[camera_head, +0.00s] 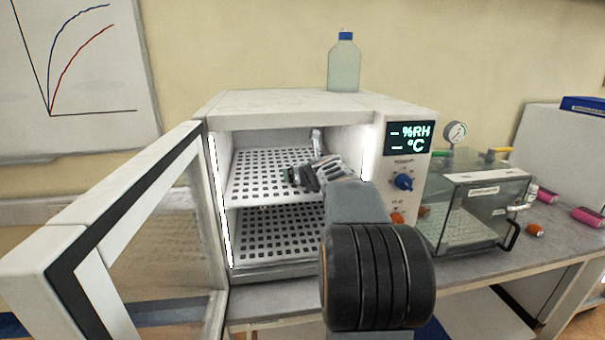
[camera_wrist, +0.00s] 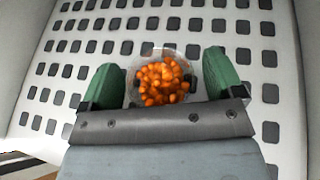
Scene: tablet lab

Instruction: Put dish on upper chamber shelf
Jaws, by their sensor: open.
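The dish (camera_wrist: 160,80) is a clear round one holding several orange tablets. In the wrist view it sits on the perforated white shelf, between the two green fingertips of my gripper (camera_wrist: 158,78). The fingers are open, with a gap at each side of the dish. In the head view my gripper (camera_head: 291,176) reaches into the chamber (camera_head: 300,108) at the level of the upper shelf (camera_head: 262,170). The dish is hidden or too small to make out there. The lower shelf (camera_head: 275,235) shows below and looks empty.
The chamber door (camera_head: 110,235) stands wide open at the left. A bottle (camera_head: 344,62) stands on the chamber's top. The control panel (camera_head: 405,170) is right of the opening. A clear box with a gauge (camera_head: 470,210) and pink-capped bottles (camera_head: 588,216) stand further right on the bench.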

